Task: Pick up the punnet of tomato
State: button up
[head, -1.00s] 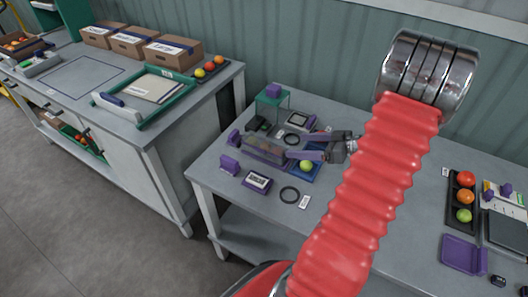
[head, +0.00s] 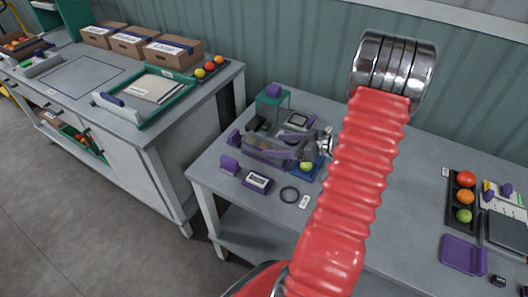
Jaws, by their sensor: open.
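A clear punnet (head: 256,152), with what looks like tomatoes inside, sits near the left end of the workbench. My gripper (head: 266,147) reaches it from the right, with its purple fingers pointing left. The fingers are open and overlap the punnet in this view. I cannot tell whether they touch it. The fingers and the punnet's shine hide part of its contents.
A green fruit (head: 306,166) on a blue pad is just right of the punnet. A purple-framed device (head: 257,182) and a black ring (head: 290,195) lie in front. A green-topped stand (head: 272,98) is behind. A tray of fruit (head: 453,208) is far right.

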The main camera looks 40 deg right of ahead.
aim_at(265, 142)
jog(key=shift+x, duration=2.6)
jog(key=shift+w+r, duration=0.1)
jog(key=shift+r, duration=0.05)
jog(key=shift+c, duration=0.2)
jog(key=c, duration=1.8)
jog(key=shift+o, duration=0.2)
jog(key=shift+r, duration=0.2)
notch_tip(265, 142, up, 10)
jog(key=shift+f, duration=0.15)
